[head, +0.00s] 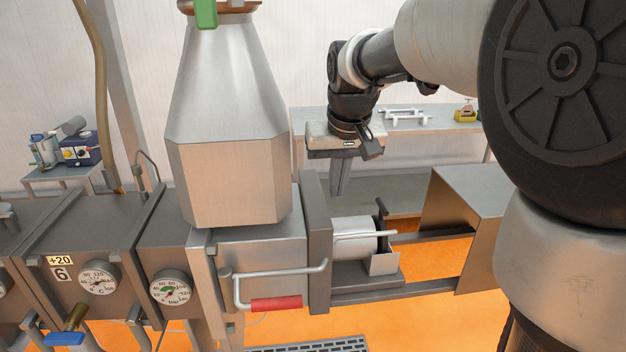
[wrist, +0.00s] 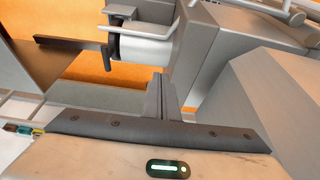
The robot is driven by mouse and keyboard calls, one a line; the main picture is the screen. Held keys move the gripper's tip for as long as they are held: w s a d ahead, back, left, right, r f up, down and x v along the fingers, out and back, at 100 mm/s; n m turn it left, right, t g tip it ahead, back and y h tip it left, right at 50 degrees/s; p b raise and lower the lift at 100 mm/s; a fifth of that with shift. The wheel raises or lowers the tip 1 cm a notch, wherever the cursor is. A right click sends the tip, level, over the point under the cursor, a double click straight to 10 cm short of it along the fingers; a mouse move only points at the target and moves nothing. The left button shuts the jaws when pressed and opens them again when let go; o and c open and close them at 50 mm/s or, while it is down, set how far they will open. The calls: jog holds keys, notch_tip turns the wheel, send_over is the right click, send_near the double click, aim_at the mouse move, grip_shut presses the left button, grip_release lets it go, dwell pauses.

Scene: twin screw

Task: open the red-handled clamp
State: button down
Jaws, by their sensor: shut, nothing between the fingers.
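The clamp's red handle (head: 276,304) sits low on the front of the steel block below the hopper. It joins a bent silver rod (head: 282,272) that runs across the block's face. My gripper (head: 339,192) points down behind and to the right of the block, above the white cylinder and apart from the clamp. Its fingers are together and empty; they also show in the wrist view (wrist: 160,80). The red handle does not show in the wrist view.
A large steel hopper (head: 228,150) stands left of my gripper. A white cylinder (head: 354,236) with a thin rod lies below it, and a grey box (head: 470,205) is to the right. A bench (head: 445,127) stands behind.

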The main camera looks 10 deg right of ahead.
notch_tip(320, 180, down, 9)
jog(key=s, duration=0.1)
dwell(0.4)
jog(key=shift+b, duration=0.3)
